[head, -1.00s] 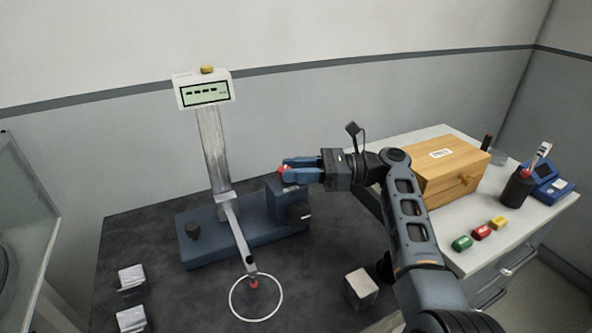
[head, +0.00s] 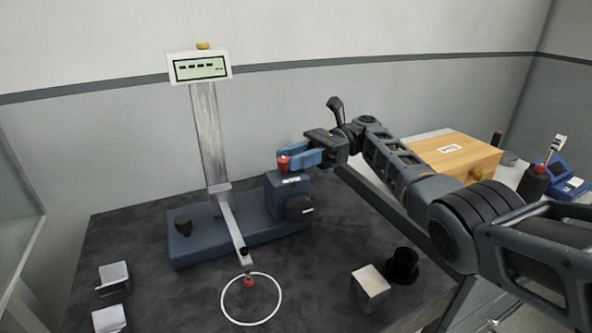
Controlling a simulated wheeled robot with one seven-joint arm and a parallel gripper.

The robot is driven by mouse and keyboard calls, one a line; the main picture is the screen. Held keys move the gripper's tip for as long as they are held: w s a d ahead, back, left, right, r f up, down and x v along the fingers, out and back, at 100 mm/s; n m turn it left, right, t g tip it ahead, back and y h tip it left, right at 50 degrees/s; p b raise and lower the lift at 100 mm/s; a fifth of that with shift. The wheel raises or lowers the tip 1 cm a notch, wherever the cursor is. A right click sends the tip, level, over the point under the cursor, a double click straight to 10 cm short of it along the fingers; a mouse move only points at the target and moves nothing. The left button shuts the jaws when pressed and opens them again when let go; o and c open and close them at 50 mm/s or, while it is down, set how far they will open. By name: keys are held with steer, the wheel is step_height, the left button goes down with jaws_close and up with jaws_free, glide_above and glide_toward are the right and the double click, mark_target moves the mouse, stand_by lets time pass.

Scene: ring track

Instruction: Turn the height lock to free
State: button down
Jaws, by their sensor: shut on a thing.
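The blue-grey measuring stand (head: 240,235) is on the dark slab. A red knob (head: 283,164) tops the raised block at its right end, above a small white label that I cannot read; it looks like the height lock. My gripper (head: 288,160) comes from the right, with its blue fingers shut on the red knob and partly hiding it. A black dial (head: 299,208) with a white mark is on the block's front. The display (head: 199,68) on the column shows dashes. The arm (head: 231,230) ends in a red tip over a white ring (head: 251,299).
A pale cube (head: 370,288) and a black cup-like piece (head: 402,266) stand at the slab's right. Two pale blocks, one here (head: 114,277), are at left. A wooden box (head: 455,158) is on the side counter. The slab's front middle is clear.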

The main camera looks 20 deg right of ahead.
steer(key=shift+w+a+f+n+g+b, duration=0.15)
steer(key=shift+n+g+b, duration=0.35)
steer(key=shift+g+b, duration=0.45)
steer(key=c, duration=0.8)
jaws_free()
steer(key=shift+r, duration=0.7)
step_height(320, 180, up, 3)
steer(key=shift+p, duration=0.4)
steer(key=s+d+r, duration=0.2)
steer(key=d, duration=0.1)
steer(key=s+d+r, duration=0.2)
steer(key=d, duration=0.1)
steer(key=s+d+r, duration=0.2)
steer(key=d, duration=0.2)
steer(key=shift+s+r, duration=0.2)
steer(key=shift+r, duration=0.2)
